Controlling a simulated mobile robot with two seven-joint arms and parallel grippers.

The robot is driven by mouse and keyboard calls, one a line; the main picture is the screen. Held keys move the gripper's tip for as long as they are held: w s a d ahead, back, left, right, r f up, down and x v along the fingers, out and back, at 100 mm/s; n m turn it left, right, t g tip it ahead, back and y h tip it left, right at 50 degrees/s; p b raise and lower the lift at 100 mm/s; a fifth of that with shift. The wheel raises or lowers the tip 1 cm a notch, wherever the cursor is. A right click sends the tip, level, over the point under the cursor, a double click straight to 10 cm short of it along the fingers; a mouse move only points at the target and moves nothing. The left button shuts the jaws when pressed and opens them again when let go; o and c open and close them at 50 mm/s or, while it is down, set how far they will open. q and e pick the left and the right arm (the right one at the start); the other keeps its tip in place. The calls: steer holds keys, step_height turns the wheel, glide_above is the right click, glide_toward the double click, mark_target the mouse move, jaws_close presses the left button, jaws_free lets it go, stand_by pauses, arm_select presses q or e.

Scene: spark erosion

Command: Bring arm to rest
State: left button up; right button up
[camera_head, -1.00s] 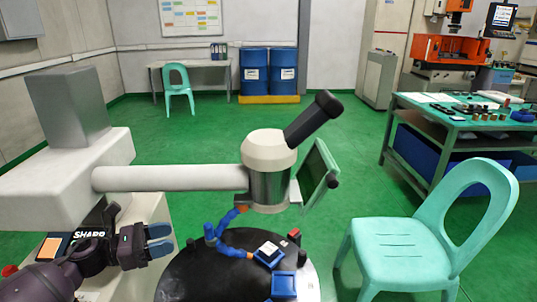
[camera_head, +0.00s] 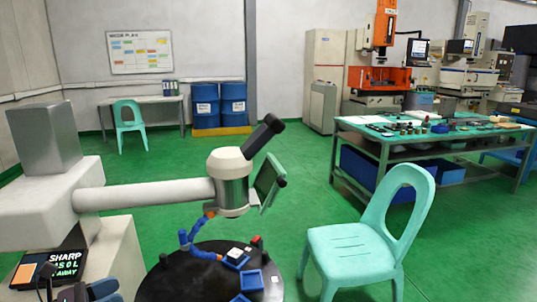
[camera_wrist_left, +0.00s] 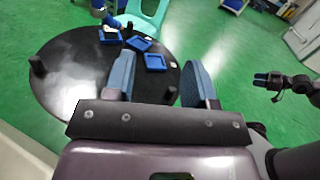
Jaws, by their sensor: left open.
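My left gripper (camera_head: 102,291) shows only in part at the bottom left edge of the head view, beside the machine's pale base. In the left wrist view my left gripper (camera_wrist_left: 158,82) has its two blue fingers wide apart with nothing between them. Beyond them is the round black table. My right gripper (camera_wrist_left: 266,82), dark with blue tips, shows at the right of the left wrist view over the green floor. It is too small to tell whether its jaws are apart.
The round black table (camera_head: 180,285) carries blue trays (camera_head: 250,281) under the microscope-like head (camera_head: 232,182). A mint chair (camera_head: 352,255) stands to its right. A workbench (camera_head: 352,128) with small parts is farther right. Green floor between is clear.

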arm_select(q)
steer(key=s+f+n+t+y, duration=0.1)
steer(key=s+f+n+y, duration=0.6)
steer(key=n, duration=0.9)
steer(key=s+f+n+y, duration=0.4)
steer(key=n+y, duration=0.5)
steer(key=n, duration=0.7)
steer(key=s+d+f+n+g, duration=0.1)
steer(key=s+d+n+g, duration=0.25)
steer(key=s, duration=0.35)
steer(key=s+d+f+n+g+h, duration=0.1)
steer(key=s+d+n+g, duration=0.15)
steer(key=s+n, duration=0.3)
steer(key=s+d+f+n+g, duration=0.2)
steer(key=s+n+g, duration=0.2)
steer(key=s, duration=0.3)
steer(key=w+f+m+t+h+p, duration=0.1)
steer(key=w+f+t, duration=0.4)
steer(key=w+t, duration=0.3)
steer(key=shift+w+f, duration=0.3)
steer(key=shift+w, duration=0.1)
